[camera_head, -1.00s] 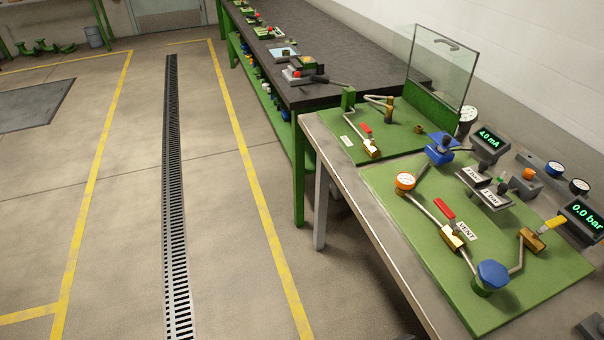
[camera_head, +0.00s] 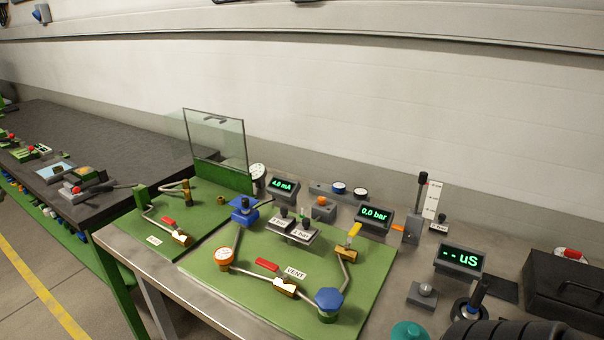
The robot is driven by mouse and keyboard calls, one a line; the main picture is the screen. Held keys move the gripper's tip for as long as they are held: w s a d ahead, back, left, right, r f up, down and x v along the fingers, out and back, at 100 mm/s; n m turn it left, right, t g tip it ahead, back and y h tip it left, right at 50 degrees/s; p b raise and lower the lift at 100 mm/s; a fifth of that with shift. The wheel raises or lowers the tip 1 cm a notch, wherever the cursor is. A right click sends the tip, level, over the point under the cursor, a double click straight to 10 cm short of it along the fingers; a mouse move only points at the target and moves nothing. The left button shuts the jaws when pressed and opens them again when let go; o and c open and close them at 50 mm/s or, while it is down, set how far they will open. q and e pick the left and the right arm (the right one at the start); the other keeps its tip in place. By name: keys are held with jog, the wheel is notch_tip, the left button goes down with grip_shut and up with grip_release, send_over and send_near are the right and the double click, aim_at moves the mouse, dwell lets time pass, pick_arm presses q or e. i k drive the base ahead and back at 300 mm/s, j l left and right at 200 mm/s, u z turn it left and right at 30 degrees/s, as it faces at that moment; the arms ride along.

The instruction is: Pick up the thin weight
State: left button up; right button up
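Two small grey blocks with dark knobs and white labels, one reading "1 bar" (camera_head: 300,235), stand side by side near the middle of the green panel (camera_head: 225,268). They look like weights, and the labels are partly too small to read. Another small labelled piece with a dark knob (camera_head: 440,224) stands farther right near the wall. I cannot tell which of these is the thin weight.
Displays (camera_head: 374,217) stand behind. A dark case (camera_head: 570,290) is at right. A glass screen (camera_head: 215,138) stands upright at left.

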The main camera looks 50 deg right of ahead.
aim_at(303, 232)
jog(key=z, duration=1.85)
